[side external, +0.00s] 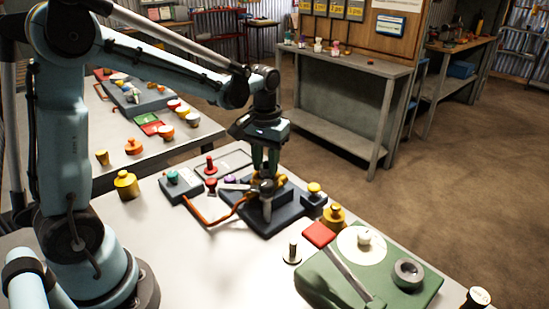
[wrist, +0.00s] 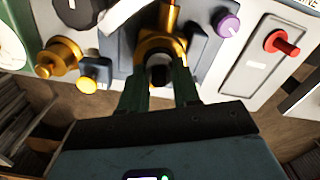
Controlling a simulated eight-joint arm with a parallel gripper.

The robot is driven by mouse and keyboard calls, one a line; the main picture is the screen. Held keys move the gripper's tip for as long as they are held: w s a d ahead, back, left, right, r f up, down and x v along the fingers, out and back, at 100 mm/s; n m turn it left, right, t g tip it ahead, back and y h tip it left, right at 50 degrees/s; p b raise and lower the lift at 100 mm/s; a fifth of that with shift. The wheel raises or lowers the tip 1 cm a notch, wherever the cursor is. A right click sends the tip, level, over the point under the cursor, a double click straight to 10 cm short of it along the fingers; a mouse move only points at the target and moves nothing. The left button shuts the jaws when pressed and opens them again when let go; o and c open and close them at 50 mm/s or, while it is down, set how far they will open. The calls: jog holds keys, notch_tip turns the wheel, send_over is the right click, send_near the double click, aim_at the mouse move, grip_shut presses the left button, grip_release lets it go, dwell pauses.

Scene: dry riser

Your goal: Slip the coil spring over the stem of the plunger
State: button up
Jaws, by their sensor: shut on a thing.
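My gripper (side external: 266,172) points down over the dark block (side external: 288,212) on the bench. In the wrist view its two green fingers (wrist: 160,85) are closed around a small dark round piece (wrist: 158,72). This is where the coil spring appears to be, but its coils cannot be made out. A brass fitting (wrist: 161,44) surrounds or touches it; which one I cannot tell.
A yellow button box (side external: 313,197) and a brass weight (side external: 334,217) stand right of the block. A green plate (side external: 415,293) with a red-ended lever lies at the front right. Bare bench shows at the front.

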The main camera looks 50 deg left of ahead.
jog(key=shift+f, duration=0.15)
jog(key=o, duration=1)
notch_tip(320, 180, up, 12)
jog(key=shift+s+d+f+m+t, duration=0.8)
jog(key=shift+s+f+t, duration=0.4)
jog(key=shift+s, duration=0.5)
jog(key=shift+s+d+f+m+t, duration=0.8)
jog(key=shift+s+f+t, duration=0.35)
jog(key=shift+s, duration=0.5)
jog(key=shift+s+d+f+m+t, duration=0.7)
jog(key=shift+s+d+f+t, duration=0.45)
jog(key=shift+s, duration=0.55)
jog(key=shift+a+r, duration=0.15)
jog(key=shift+a, duration=0.1)
